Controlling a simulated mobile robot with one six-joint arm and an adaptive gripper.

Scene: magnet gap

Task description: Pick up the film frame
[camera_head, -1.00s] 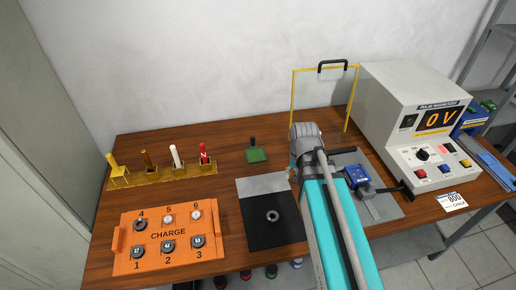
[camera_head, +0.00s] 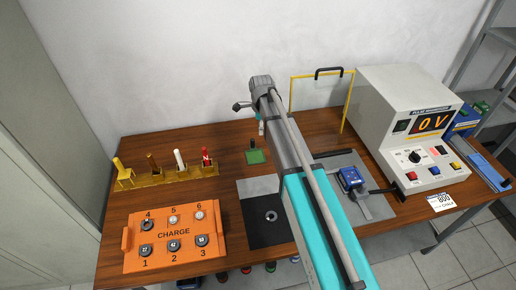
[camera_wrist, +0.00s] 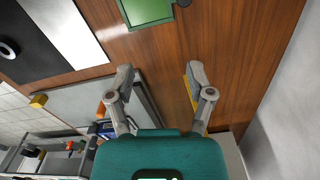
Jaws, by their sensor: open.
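The film frame, which I take to be the small green square (camera_head: 257,156) with an upright black handle, lies flat on the wooden table behind the grey and black pad. In the wrist view the green square (camera_wrist: 147,11) is at the top edge, partly cut off, beyond my fingertips. My gripper (camera_wrist: 160,76) is open, with nothing between its fingers, and points at bare wood short of the green square. In the head view my arm mostly hides the gripper.
A yellow-edged clear panel (camera_head: 293,92) stands to the right. A grey plate with a blue block (camera_head: 350,178), a pulse magnetizer (camera_head: 410,105), an orange CHARGE tray (camera_head: 134,254) and a yellow tool rack (camera_head: 150,180) surround the area.

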